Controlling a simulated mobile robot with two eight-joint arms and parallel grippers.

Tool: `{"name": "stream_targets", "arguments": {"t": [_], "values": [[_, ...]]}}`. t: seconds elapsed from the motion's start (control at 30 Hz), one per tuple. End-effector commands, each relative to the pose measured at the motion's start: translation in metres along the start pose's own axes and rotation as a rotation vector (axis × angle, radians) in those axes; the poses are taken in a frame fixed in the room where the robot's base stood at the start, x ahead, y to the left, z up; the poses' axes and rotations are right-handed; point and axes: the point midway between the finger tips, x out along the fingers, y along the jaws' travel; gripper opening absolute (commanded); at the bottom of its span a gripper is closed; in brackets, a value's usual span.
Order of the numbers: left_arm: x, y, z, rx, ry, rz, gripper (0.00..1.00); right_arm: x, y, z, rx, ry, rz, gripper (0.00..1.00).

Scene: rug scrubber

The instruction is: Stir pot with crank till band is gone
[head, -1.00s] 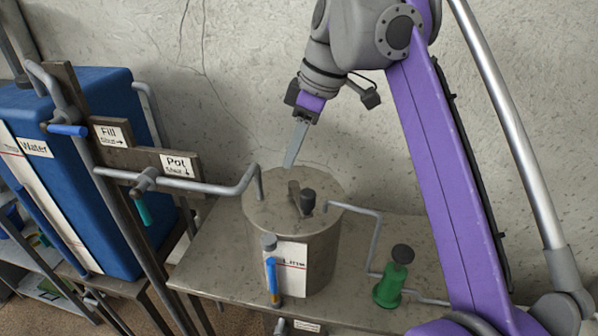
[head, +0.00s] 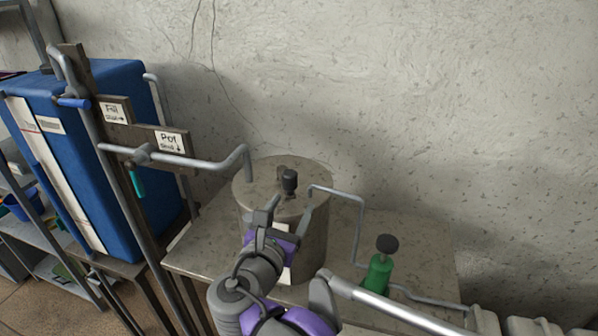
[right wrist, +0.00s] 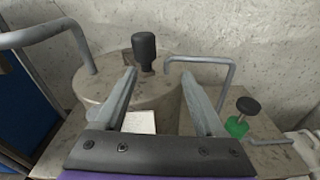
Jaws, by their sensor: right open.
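The grey pot (head: 316,232) stands on the bench, and its crank with a black knob (head: 289,181) sits on the lid. My right gripper (head: 288,208) is open and empty, in front of the knob at about the lid's near edge. In the right wrist view the pot (right wrist: 100,84) lies beyond the fingers. The knob (right wrist: 144,47) stands upright ahead, between the fingertips' lines and nearer the left one. The fingers appear apart from it. My arm hides most of the pot's front, with its white label (right wrist: 140,122). My left gripper is out of view.
A blue water tank (head: 105,160) stands left, with "Fill" and "Pot" signs (head: 170,142) and a teal-handled valve (head: 137,183). Grey pipes join the pot on both sides. A green bottle-like part with a black knob (head: 379,272) stands right. The bench's right back is clear.

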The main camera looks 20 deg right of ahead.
Motion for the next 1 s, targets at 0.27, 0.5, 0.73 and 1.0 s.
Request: {"name": "stream_targets", "arguments": {"t": [0.27,0.5,0.73,1.0], "values": [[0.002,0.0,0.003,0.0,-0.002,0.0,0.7,0.002,0.024,0.018,-0.132,-0.096,0.041,0.71],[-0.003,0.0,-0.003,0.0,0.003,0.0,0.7,0.046,0.025,0.024,-0.13,-0.095,0.036,0.71],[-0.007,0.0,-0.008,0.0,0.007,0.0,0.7,0.084,0.027,0.027,-0.129,-0.094,0.038,0.71],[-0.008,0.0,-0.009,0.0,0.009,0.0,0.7,0.1,0.028,0.027,-0.128,-0.093,0.04,0.71]]}}
